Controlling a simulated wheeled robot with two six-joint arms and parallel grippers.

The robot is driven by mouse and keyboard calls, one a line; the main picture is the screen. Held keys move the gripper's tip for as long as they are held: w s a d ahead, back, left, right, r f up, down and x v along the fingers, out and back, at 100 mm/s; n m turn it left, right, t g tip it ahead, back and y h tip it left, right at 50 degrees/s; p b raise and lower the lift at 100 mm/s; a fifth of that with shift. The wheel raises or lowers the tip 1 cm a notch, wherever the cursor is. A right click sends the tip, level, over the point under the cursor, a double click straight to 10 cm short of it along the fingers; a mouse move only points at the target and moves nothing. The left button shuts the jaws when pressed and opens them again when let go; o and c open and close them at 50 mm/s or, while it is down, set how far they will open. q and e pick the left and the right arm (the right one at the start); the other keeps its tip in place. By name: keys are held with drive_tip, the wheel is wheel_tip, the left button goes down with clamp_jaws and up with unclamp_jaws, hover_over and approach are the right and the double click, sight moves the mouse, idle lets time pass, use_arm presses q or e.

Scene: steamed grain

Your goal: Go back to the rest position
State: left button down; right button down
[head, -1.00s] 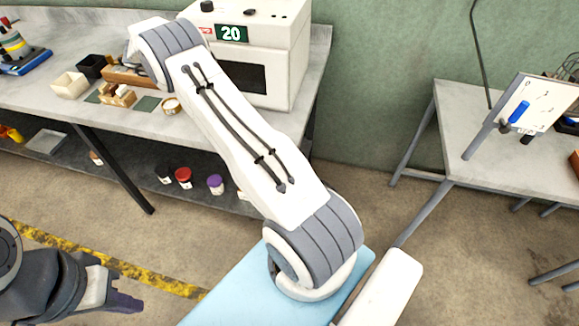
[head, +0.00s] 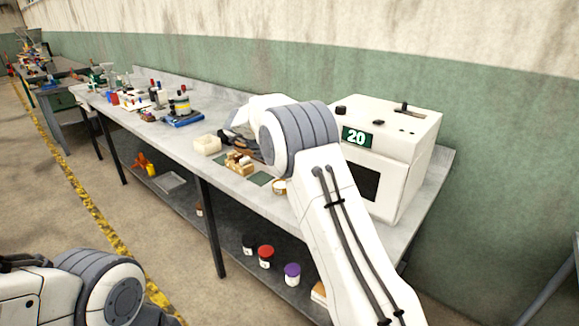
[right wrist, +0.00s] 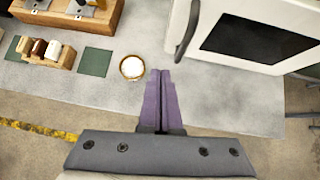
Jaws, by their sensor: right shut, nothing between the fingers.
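My right gripper (right wrist: 162,88) is shut and empty in the right wrist view, its purple fingers together above the grey workbench (right wrist: 95,85). A small round dish with pale contents (right wrist: 132,67) lies just left of the fingertips, apart from them. In the head view my right arm reaches over the bench from the lower right, and its wrist hides the right gripper. The dish (head: 280,187) shows there beside my arm. My left arm is at the lower left of the head view, and its gripper is out of the picture.
A white oven marked 20 (head: 385,150) stands at the bench's right end. Jars (head: 265,255) sit on the lower shelf. The floor left of the bench is clear.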

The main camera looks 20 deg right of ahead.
wheel_tip(320, 180, up, 6)
drive_tip(key=n+t, duration=0.5)
drive_tip(key=n, duration=0.7)
drive_tip(key=s+a+f+n+t+y, duration=0.1)
drive_tip(key=s+a+n+y, duration=0.25)
drive_tip(key=n, duration=0.45)
drive_tip(key=s+a+f+n+y, duration=0.2)
drive_tip(key=a+n, duration=0.2)
drive_tip(key=n, duration=0.3)
drive_tip(key=s+a+f+n+g+y, duration=0.1)
drive_tip(key=s+f+n+g, duration=0.4)
drive_tip(key=s+n, duration=0.75)
drive_tip(key=s+a+f+n+g+y, duration=0.1)
drive_tip(key=s+a+f+n+g, duration=0.15)
drive_tip(key=s+f+n, duration=1)
drive_tip(key=s+a+r+n+g, duration=0.1)
drive_tip(key=s+a+r, duration=0.4)
drive_tip(key=s, duration=0.3)
drive_tip(key=s+a+r+n+g+y, duration=0.1)
drive_tip(key=s+a+r+g, duration=0.1)
drive_tip(key=s+a+r, duration=0.4)
drive_tip(key=s+a, duration=0.2)
drive_tip(key=s, duration=0.1)
drive_tip(key=shift+r+n, duration=0.3)
drive_tip(key=shift+s+g, duration=0.1)
drive_tip(key=shift+g, duration=0.15)
